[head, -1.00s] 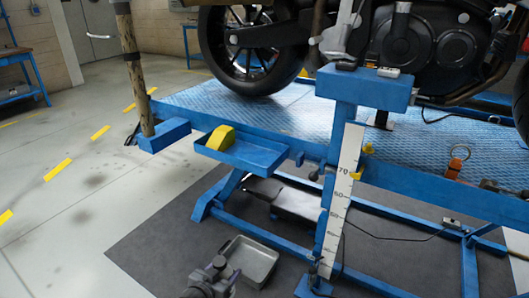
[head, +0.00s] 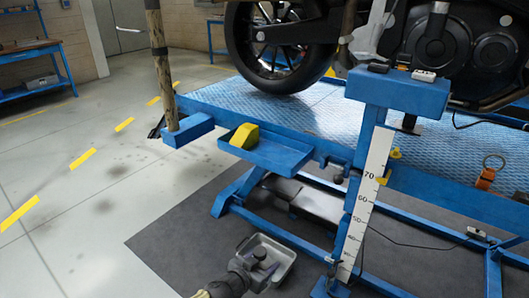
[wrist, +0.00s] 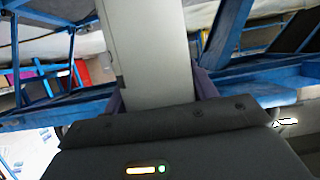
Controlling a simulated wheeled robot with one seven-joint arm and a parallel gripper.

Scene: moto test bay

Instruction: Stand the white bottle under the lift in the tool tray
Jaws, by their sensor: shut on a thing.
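In the head view I cannot make out the bottle at the gripper. The blue tool tray (head: 285,158) is fixed to the near side of the lift, with a yellow thing (head: 245,136) at its left end.
The lift's blue post (head: 365,150) with a white height scale (head: 366,200) stands to the right. A motorcycle (head: 300,50) is on the lift platform. The floor at left is clear.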

